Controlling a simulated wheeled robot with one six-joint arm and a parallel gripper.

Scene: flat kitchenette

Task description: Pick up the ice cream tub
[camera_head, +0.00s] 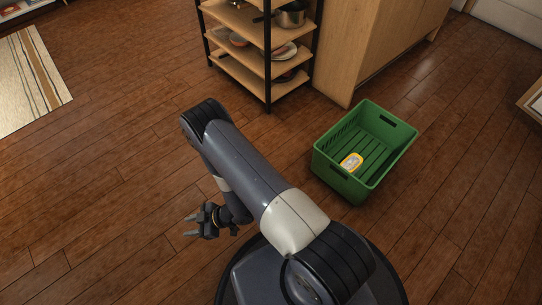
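A small yellow and white tub (351,162), which looks like the ice cream tub, lies inside a green crate (340,183) on the floor, near the crate's left front corner. Its label is too small to read. My gripper (189,227) is to the left of the crate, well apart from it. Its fingers are spread and nothing shows between them. My arm reaches across the middle of the view, left of the crate.
A wooden shelf rack (268,88) with dishes and a pot (290,15) stands behind the crate. A wooden cabinet (375,45) is beside it. A striped rug (33,80) lies at far left. The wooden floor (90,210) at left is clear.

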